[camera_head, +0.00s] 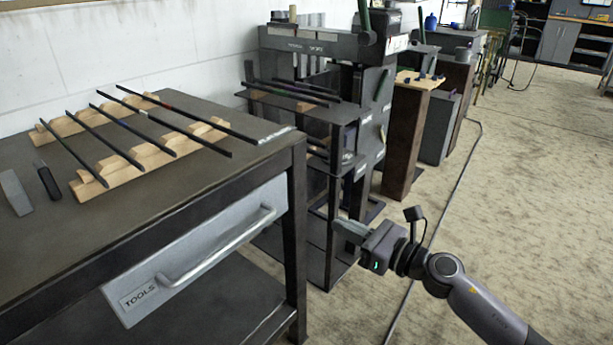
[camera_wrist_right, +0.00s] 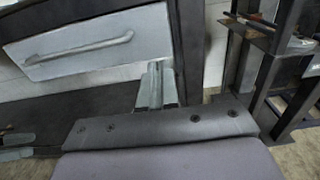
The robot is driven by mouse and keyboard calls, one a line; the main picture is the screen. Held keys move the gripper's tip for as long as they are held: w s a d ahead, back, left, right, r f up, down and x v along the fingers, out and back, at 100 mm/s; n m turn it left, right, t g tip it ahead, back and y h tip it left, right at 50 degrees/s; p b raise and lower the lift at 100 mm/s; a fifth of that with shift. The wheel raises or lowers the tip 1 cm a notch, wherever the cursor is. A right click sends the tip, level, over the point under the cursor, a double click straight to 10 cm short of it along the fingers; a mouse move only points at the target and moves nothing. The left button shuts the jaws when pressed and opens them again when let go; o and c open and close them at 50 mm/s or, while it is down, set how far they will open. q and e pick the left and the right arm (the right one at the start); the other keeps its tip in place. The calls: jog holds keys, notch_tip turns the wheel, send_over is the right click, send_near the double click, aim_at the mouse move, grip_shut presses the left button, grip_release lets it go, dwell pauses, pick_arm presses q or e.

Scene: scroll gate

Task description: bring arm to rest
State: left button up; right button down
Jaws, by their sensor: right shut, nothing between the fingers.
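My right arm (camera_head: 480,307) comes in from the lower right in the head view. Its gripper (camera_head: 345,232) is shut and empty, held in the air in front of the dark rack and to the right of the workbench's corner leg. In the right wrist view the gripper fingers (camera_wrist_right: 157,88) are together with nothing between them. Behind them are the drawer front and the bench leg. I see no contact with the bench or the rack, though the exact gap cannot be told. My left gripper is not in view.
The workbench (camera_head: 225,180) has a closed TOOLS drawer (camera_head: 200,250) with a bar handle. Dark rods lie across wooden racks (camera_head: 150,170) on top. A dark shelf rack (camera_head: 345,130) stands behind. A cable (camera_head: 445,205) runs along the floor. Open floor (camera_head: 540,200) lies at right.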

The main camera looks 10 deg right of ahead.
jog(key=s+a+f+n+g+h, duration=0.15)
jog(key=s+f+n+h, duration=0.25)
jog(key=s+f+n, duration=0.95)
jog(key=s+f+n+g+h, duration=0.2)
jog(key=s+f+n+h, duration=0.25)
jog(key=s+n, duration=0.95)
notch_tip(320, 180, up, 15)
jog(key=w+d+n+p, duration=0.2)
jog(key=n+p, duration=0.1)
jog(key=p, duration=1.6)
jog(key=shift+w, duration=0.25)
jog(key=shift+d+r, duration=0.1)
